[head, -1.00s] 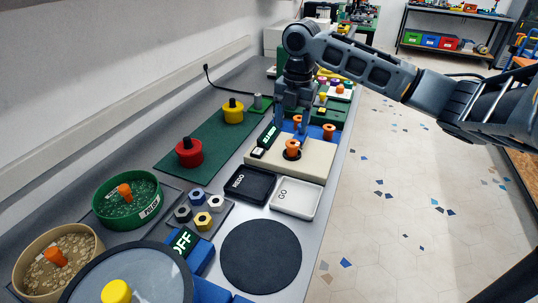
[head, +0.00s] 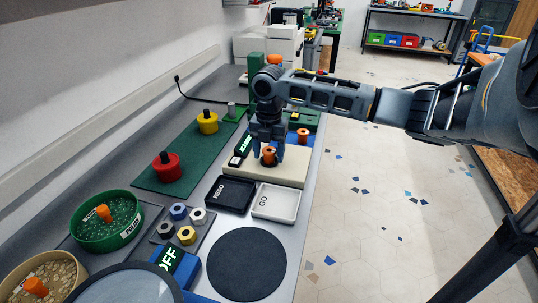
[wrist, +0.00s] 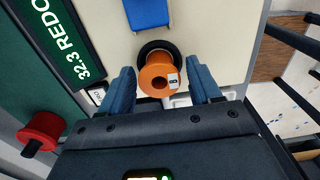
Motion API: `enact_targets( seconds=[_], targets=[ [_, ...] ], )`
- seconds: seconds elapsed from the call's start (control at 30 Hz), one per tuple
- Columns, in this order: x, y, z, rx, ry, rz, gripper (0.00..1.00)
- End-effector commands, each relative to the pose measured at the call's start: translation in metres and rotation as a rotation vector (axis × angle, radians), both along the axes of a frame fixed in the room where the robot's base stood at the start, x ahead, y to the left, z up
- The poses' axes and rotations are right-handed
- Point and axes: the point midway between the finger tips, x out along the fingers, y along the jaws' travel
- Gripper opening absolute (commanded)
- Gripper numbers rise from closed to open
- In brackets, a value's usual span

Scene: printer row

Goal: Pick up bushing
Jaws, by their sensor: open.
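The orange bushing (head: 268,156) stands in a dark ring on the cream gauge block (head: 292,173). In the wrist view the bushing (wrist: 155,72) has a hole in its end and a small pale tag with a dark mark. My gripper (head: 267,146) is open over it. In the wrist view my gripper (wrist: 161,72) has one blue-grey finger on each side of the bushing, with gaps visible. A second orange bushing (head: 303,135) stands farther back, by a blue block.
A black REDO tray (head: 231,194) and a white GO tray (head: 275,203) lie in front of the block. A display reading 32.3 REDO (wrist: 60,38) stands beside it. Red (head: 166,167) and yellow (head: 207,122) knobbed weights sit on a green mat at left.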

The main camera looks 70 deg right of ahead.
Motion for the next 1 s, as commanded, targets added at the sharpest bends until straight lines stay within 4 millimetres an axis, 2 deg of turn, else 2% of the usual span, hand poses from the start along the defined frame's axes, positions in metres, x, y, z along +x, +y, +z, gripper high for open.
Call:
enact_targets(
  seconds=[0.07, 0.63, 0.87, 1.0],
  targets=[
    [0.0001, 0.0, 0.0001, 0.0, 0.0, 0.0, 0.63],
    [0.0002, 0.0002, 0.0005, 0.0, 0.0, 0.0, 0.1],
    [0.0003, 0.0001, 0.0018, 0.0, -0.001, 0.0, 0.1],
    [0.0005, -0.0001, 0.0096, 0.0, -0.001, 0.0, 0.1]
  ],
)
